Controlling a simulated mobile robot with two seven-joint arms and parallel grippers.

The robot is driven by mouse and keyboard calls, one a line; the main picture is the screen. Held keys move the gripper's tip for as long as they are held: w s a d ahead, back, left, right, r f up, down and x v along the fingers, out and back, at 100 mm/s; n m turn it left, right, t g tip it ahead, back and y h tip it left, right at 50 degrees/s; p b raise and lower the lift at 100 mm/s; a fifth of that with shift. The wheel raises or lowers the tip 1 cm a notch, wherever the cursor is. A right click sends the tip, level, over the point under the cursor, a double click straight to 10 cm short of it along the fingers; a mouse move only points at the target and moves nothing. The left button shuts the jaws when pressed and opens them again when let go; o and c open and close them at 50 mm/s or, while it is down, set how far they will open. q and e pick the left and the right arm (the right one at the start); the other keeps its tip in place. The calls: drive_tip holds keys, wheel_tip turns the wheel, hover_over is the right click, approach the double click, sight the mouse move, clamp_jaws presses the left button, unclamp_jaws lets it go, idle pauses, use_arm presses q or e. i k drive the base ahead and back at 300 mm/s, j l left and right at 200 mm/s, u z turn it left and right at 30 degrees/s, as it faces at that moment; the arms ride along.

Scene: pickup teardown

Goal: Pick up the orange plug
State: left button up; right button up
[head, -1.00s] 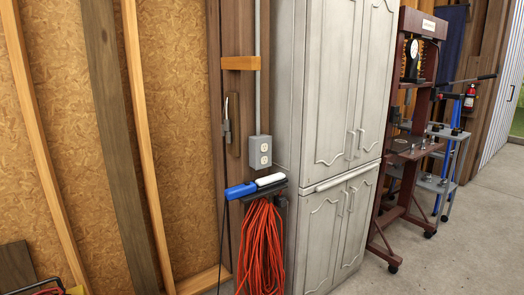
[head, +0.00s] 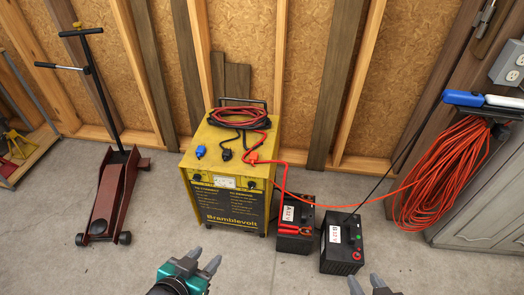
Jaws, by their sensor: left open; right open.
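The orange plug (head: 251,157) lies on top of the yellow charger cabinet (head: 233,173), near its right front edge. An orange cord runs from it over the edge, past the batteries, to a coil on the right. A black plug (head: 226,154) and a blue plug or connector (head: 200,151) lie to its left on the same top. My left gripper (head: 203,259), with teal parts, is open and empty at the bottom, in front of and below the cabinet in the picture. My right gripper (head: 366,283) is open and empty at the bottom edge, partly cut off. Both are apart from the plug.
Two black batteries (head: 296,224) (head: 342,243) stand on the floor right of the cabinet. A red floor jack (head: 109,195) with a tall handle stands left. The orange cord coil (head: 440,170) hangs at right beside a grey cabinet. Bare floor lies in front.

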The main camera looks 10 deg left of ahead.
sight(253, 157)
drive_tip(key=j+z, duration=0.1)
drive_tip(key=z, duration=0.3)
drive_tip(key=i+j+z, duration=0.1)
drive_tip(key=z, duration=0.3)
drive_tip(key=j+z, duration=0.15)
drive_tip(key=z, duration=0.2)
drive_tip(key=j+z, duration=0.6)
drive_tip(key=j, duration=0.65)
drive_tip(key=k+j+z, duration=0.1)
drive_tip(key=j, duration=0.3)
drive_tip(key=k+j+z, duration=0.1)
drive_tip(key=j, duration=0.3)
drive_tip(key=k+j, duration=0.15)
drive_tip(key=j, duration=0.25)
